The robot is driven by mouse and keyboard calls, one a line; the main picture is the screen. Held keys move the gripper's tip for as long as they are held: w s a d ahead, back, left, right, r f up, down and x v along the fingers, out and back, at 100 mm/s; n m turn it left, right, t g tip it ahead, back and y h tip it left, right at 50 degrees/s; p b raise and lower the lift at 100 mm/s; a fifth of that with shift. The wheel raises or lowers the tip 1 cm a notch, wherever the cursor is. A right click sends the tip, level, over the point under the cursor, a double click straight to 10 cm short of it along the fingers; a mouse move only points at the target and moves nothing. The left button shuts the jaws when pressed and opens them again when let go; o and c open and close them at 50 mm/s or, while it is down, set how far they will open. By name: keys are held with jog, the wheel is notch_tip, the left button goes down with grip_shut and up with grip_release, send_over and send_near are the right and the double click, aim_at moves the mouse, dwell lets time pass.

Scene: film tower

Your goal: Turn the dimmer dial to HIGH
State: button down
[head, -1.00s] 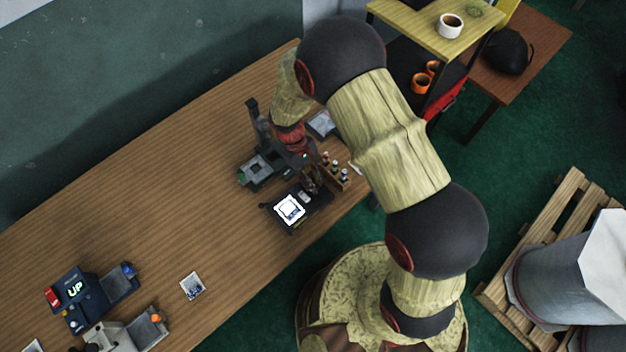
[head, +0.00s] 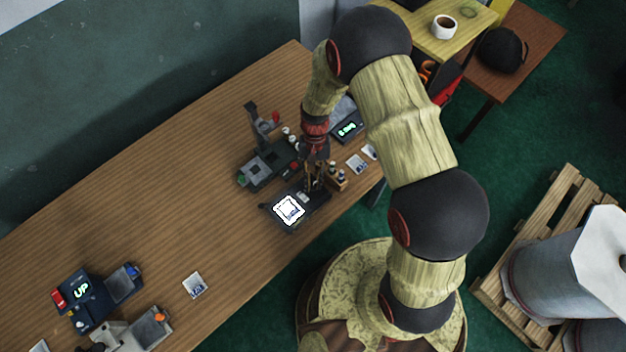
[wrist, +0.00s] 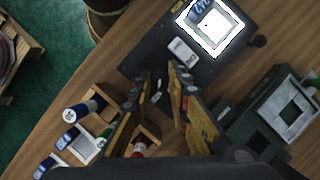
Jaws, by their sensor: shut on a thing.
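The black light box (head: 310,202) lies near the table's front edge, its square panel (head: 289,209) glowing white. In the wrist view the lit panel (wrist: 212,27) is at the top, with a small pale plate (wrist: 183,51) below it. My gripper (head: 314,185) is over the box's right end. In the wrist view my gripper (wrist: 160,76) has its two fingers closed around the dimmer dial (wrist: 157,88) at the box's end. The fingers hide most of the dial, and its setting cannot be read.
A wooden rack of small bottles (head: 338,177) stands close beside the gripper. A dark grey device (head: 262,167) is behind the box. A device with a green display (head: 347,129) and white cards (head: 357,163) lie to the right. The table's left middle is mostly clear.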

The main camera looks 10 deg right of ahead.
jog(key=shift+m, duration=0.6)
jog(key=shift+y, duration=0.3)
jog(key=c, duration=1.7)
grip_release()
jog(key=v, duration=1.2)
